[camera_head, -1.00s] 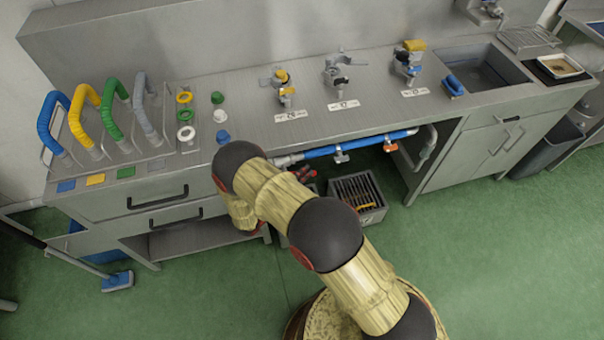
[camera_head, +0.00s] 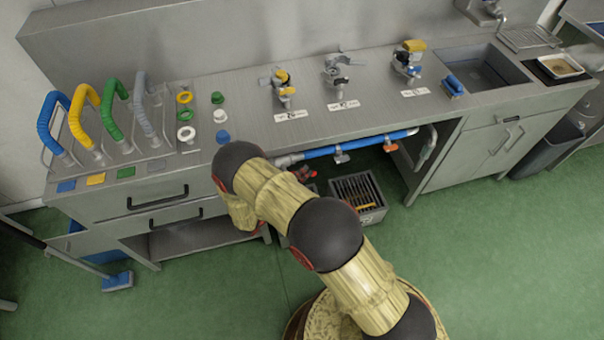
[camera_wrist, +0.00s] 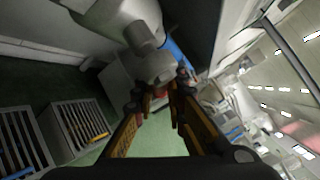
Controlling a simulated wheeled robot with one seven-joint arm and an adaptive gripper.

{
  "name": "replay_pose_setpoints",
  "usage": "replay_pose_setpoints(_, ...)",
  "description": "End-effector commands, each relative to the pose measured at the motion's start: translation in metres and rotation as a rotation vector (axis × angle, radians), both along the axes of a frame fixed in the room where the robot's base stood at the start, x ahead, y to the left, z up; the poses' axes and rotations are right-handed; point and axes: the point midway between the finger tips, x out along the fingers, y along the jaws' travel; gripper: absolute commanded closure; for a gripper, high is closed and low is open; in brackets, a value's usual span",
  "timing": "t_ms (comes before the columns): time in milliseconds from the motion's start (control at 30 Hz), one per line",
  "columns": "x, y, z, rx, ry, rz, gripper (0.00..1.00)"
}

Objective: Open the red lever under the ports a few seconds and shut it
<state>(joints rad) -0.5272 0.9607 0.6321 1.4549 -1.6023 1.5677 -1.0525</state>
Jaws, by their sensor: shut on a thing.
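Three ports stand along the bench: the left (camera_head: 284,88), middle (camera_head: 337,75) and right (camera_head: 408,62), each with a label in front. A blue pipe (camera_head: 365,145) runs under the bench's front edge below them. My gripper (camera_wrist: 160,92) reaches under the bench at the pipe's left end. In the wrist view it is shut on a small red part, the red lever (camera_wrist: 161,91), just below a grey valve body (camera_wrist: 156,68). Most of the lever is hidden between the fingers. In the head view my arm covers much of this place.
A grated crate (camera_head: 358,197) stands on the floor under the bench. A sink (camera_head: 480,72) is at the right, and colored hoses (camera_head: 85,110) are at the left.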

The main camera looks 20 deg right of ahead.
Motion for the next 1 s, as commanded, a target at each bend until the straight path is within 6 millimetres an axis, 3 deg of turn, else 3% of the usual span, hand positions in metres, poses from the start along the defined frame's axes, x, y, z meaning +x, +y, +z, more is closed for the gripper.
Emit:
replay_pose_setpoints(400,0.0,-0.003,0.011,-0.194,0.0,0.002,1.0)
replay_pose_setpoints(667,0.001,-0.003,0.013,-0.201,-0.001,0.002,1.0)
replay_pose_setpoints(700,0.001,-0.003,0.013,-0.201,-0.001,0.002,0.86)
replay_pose_setpoints(1000,0.0,-0.003,0.013,-0.201,-0.001,0.001,0.69)
